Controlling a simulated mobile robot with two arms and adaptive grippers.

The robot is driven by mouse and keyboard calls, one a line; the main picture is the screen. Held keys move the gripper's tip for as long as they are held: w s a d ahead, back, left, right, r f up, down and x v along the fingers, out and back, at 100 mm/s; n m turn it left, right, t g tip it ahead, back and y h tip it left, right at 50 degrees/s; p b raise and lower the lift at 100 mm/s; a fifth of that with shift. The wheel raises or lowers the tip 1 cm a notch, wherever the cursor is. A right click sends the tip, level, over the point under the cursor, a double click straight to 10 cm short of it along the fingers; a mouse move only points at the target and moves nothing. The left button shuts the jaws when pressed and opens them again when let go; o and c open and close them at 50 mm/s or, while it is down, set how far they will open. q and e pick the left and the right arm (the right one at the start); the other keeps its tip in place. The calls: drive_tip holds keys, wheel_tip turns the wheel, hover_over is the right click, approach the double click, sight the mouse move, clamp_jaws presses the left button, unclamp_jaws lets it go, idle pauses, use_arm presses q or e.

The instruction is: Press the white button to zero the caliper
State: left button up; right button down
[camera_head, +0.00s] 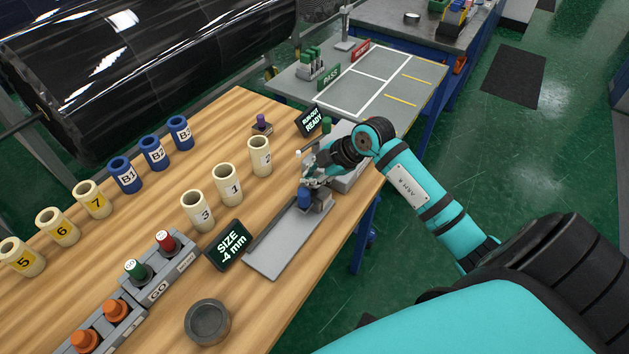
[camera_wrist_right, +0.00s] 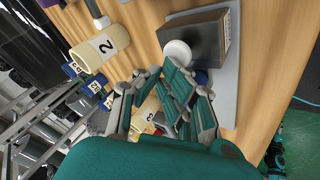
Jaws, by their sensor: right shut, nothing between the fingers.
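A black display (camera_head: 230,245) beside the plate reads "SIZE -4 mm". My left gripper is not in view.
A "RUN-OUT READY" sign (camera_head: 311,121) is behind the gripper. A grey round dish (camera_head: 207,322) and a bin row with GO plugs (camera_head: 153,270) are in front.

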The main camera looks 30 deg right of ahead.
drive_tip(key=shift+f+b, duration=0.4)
drive_tip(key=shift+f, duration=0.5)
idle(0.6)
drive_tip(key=shift+r, duration=0.1)
drive_tip(key=shift+r+p, duration=1.3)
drive_tip(key=shift+p, duration=0.1)
drive_tip(key=shift+r, duration=0.1)
wheel_tip(320, 180, up, 5)
drive_tip(key=p, duration=0.5)
